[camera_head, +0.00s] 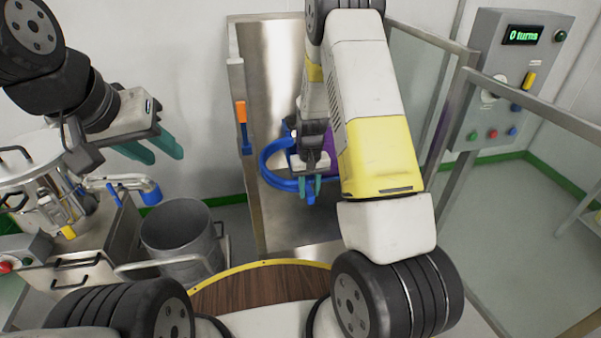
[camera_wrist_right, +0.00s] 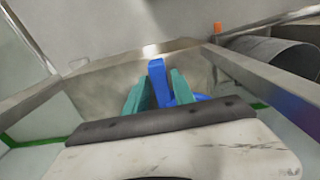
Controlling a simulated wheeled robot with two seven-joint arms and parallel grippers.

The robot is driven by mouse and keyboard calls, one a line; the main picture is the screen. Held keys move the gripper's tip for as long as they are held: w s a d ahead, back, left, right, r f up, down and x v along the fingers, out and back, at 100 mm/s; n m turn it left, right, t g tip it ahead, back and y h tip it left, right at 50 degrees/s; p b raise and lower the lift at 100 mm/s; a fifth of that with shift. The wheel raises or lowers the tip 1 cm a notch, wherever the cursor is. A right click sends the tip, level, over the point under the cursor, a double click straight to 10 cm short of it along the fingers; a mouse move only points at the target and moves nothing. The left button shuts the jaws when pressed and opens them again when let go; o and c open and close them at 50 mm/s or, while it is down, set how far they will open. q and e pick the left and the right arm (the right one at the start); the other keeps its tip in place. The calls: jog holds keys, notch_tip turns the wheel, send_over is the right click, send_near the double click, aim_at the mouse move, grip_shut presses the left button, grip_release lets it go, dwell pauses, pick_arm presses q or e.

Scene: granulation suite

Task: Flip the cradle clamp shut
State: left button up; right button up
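The blue cradle ring (camera_head: 272,164) is in the steel-framed bay in the head view. A blue clamp handle (camera_head: 311,197) stands out at its front; it also shows in the right wrist view (camera_wrist_right: 157,72). My right gripper (camera_head: 310,187) is over the cradle's front, its teal fingers on either side of the handle. In the right wrist view the right gripper (camera_wrist_right: 159,86) shows a small gap beside the handle. My arm hides the ring's right part. My left gripper (camera_head: 160,150) is open and empty, far left of the cradle.
An orange-topped handle (camera_head: 241,112) is on the bay's left post. A grey bin (camera_head: 181,232) and a steel drawer unit (camera_head: 84,262) stand at left. A control panel (camera_head: 513,85) reading "0 turns" is at right. Metal posts and rails flank the bay.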

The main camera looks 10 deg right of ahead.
grip_shut()
dwell(1.2)
